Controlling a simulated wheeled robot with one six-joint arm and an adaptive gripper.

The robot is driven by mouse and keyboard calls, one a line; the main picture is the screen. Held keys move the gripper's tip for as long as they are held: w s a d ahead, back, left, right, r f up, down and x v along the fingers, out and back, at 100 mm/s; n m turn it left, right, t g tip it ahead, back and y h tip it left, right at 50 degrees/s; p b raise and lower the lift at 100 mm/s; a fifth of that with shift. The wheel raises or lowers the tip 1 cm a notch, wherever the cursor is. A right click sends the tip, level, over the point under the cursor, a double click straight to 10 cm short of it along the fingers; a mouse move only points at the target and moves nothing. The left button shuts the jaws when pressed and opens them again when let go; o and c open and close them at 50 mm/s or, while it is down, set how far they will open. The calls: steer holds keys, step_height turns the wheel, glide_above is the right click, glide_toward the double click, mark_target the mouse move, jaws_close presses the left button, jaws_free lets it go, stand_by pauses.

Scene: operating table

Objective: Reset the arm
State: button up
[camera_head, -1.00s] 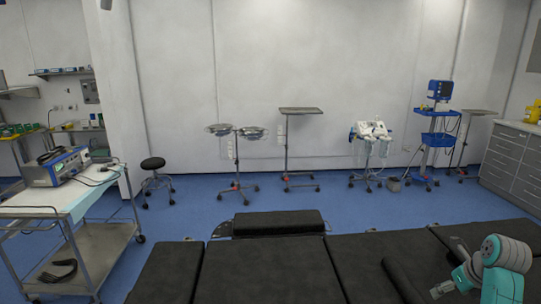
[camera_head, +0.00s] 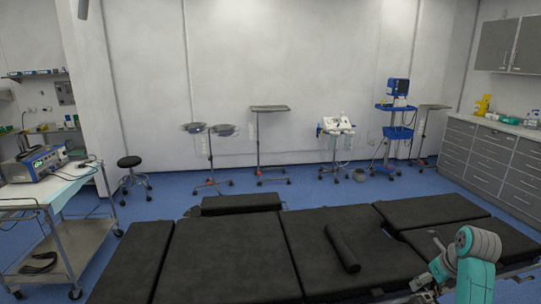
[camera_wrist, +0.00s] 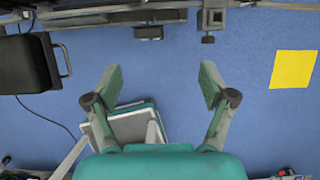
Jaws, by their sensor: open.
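My arm (camera_head: 470,262) is folded at the lower right in the head view, teal and grey, in front of the operating table's right part. My gripper (camera_wrist: 157,85) shows in the wrist view with its two fingers wide apart and nothing between them. Blue floor lies beyond the fingers. In the head view the gripper's fingertips are cut off or too small to make out. The black operating table (camera_head: 235,262) spans the lower part of the head view, with a dark roll-shaped cushion (camera_head: 342,248) lying on it.
A steel trolley (camera_head: 72,222) with a device stands at left. A stool (camera_head: 130,163), several stands and a blue cart (camera_head: 395,133) line the back wall. Grey cabinets (camera_head: 490,160) stand at right. The wrist view shows table rails (camera_wrist: 110,18) and a yellow square (camera_wrist: 294,70) on the floor.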

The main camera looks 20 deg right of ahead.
steer(key=s+a+f+n+t+h, duration=0.1)
steer(key=s+a+f+n+t, duration=0.15)
steer(key=a+f+n, duration=1.35)
steer(key=s+a+f+n+t, duration=0.1)
steer(key=s+a+f, duration=0.2)
steer(key=a, duration=0.4)
steer(key=s+a+f+t, duration=0.1)
steer(key=s+a+f, duration=0.15)
steer(key=a, duration=0.45)
steer(key=s+a+r+n+t, duration=0.3)
steer(key=s+a+r+n, duration=0.1)
steer(key=s+a+n, duration=0.85)
steer(key=s+a+r+n+t+y, duration=0.2)
steer(key=s+r+n+t, duration=0.1)
steer(key=s+r+n, duration=0.6)
steer(key=s+r, duration=0.4)
steer(key=shift+s+a+r, duration=0.15)
steer(key=shift+a+r, duration=0.1)
steer(key=shift+a, duration=0.15)
